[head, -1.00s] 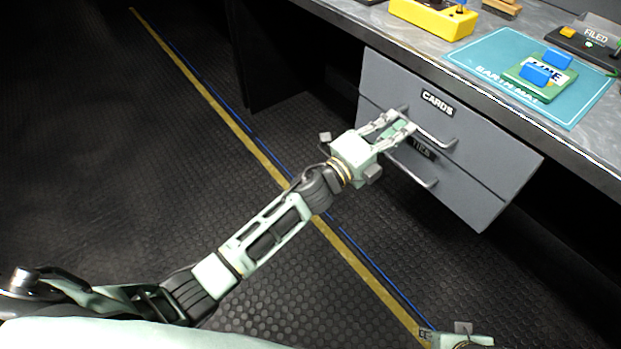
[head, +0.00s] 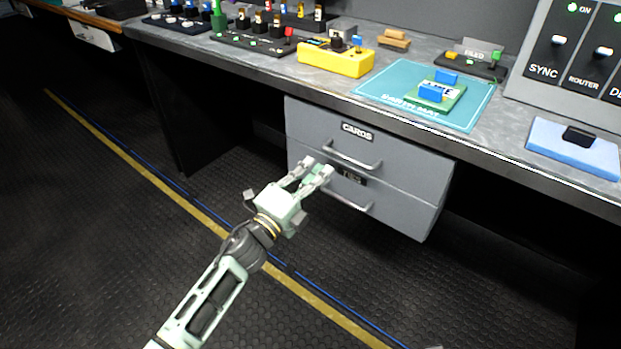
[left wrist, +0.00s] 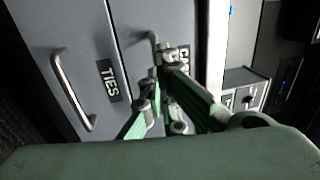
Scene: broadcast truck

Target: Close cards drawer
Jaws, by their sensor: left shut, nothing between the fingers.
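The grey cards drawer (head: 400,158) is under the counter, with a CARDS label and a bar handle. Its front looks about level with the ties drawer (head: 395,205) below; I see no clear gap. My left gripper (head: 318,170) is shut and empty in front of the drawers, by the left end of the cards handle and the TIES label. In the left wrist view, the fingers (left wrist: 165,75) cover part of the CARDS label and handle; the ties drawer's handle (left wrist: 75,90) shows at left. Contact with the front cannot be told. My right gripper is out of view.
The counter above holds a teal mat (head: 395,75) with a green card box, a yellow device (head: 335,60), a blue pad (head: 572,150) and control panels. Open floor with a yellow line (head: 150,185) lies left of the drawers.

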